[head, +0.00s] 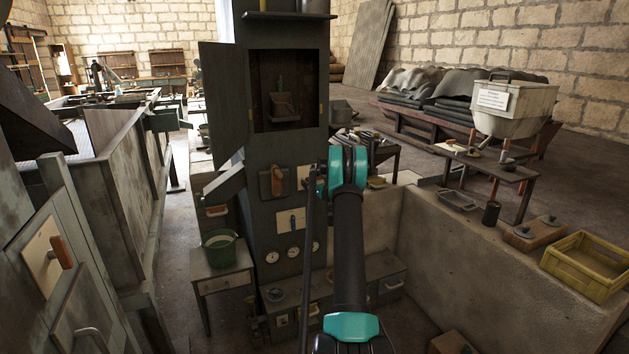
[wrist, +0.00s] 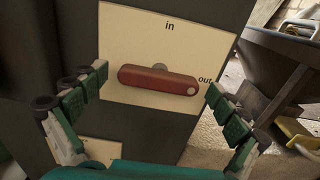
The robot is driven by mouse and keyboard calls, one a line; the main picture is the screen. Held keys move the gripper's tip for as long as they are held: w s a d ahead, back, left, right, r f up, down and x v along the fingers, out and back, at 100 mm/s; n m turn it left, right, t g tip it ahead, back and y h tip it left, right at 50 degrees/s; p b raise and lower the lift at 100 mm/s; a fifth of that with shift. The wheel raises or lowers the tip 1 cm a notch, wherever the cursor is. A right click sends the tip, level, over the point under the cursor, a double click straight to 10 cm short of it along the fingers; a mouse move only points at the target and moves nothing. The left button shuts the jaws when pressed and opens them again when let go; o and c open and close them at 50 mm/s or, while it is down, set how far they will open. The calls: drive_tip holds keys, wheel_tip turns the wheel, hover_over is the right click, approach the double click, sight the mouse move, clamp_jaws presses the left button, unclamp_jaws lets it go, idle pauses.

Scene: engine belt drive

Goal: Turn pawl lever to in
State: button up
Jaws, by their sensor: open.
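The pawl lever (wrist: 158,80) is a red, rounded bar on a cream plate (wrist: 125,28) marked "in" at the top and "out" at the right. It lies nearly level, and its end with a pale dot points right, beside "out". In the wrist view my gripper (wrist: 156,84) is open, with one green finger to the left of the lever and one to the right. The fingers look apart from the lever. In the head view my arm (head: 348,250) reaches up to the dark column and hides the gripper and most of this spot.
The dark column (head: 262,215) carries an open recess, other levers and several gauges. A small table with a green bucket (head: 220,248) stands left of it. A low stone wall (head: 480,275) runs along the right, with a yellow crate (head: 588,265) on top.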

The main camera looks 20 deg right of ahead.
drive_tip(key=shift+w, duration=0.5)
drive_tip(key=c, duration=1.2)
drive_tip(key=shift+o, duration=0.2)
